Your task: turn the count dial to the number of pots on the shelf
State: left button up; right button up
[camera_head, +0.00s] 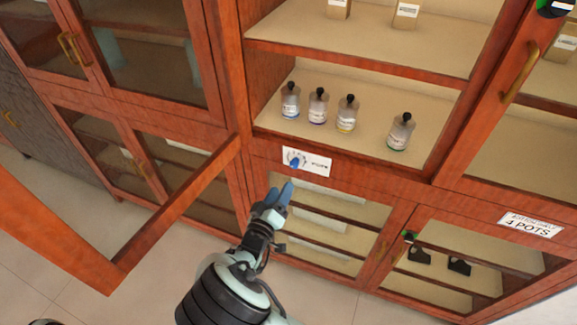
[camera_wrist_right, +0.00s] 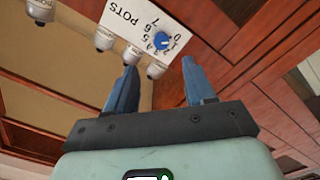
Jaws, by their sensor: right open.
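The count dial is a small blue knob (camera_head: 295,162) on a white plate marked POTS (camera_head: 318,164), on the cabinet's front rail. In the right wrist view the blue dial (camera_wrist_right: 162,41) sits inside a ring of printed digits; which digit it points at is too small to tell. Several pots (camera_head: 347,113), grey-white with black stoppers, stand on the shelf (camera_head: 375,135) above, three together at left and one apart at right. My right gripper (camera_head: 279,190) is open and empty just below the dial, its blue fingers (camera_wrist_right: 158,78) apart and not around it. My left gripper is out of view.
An open cabinet door (camera_head: 180,205) juts out at left, beside my right arm. Boxes (camera_head: 407,14) stand on the upper shelf. Below are glazed doors with dark items (camera_head: 459,266) inside.

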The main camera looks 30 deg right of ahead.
aim_at(293, 166)
jog(key=x, duration=1)
jog(key=shift+w+p, duration=0.25)
jog(key=shift+p, duration=0.15)
grip_shut()
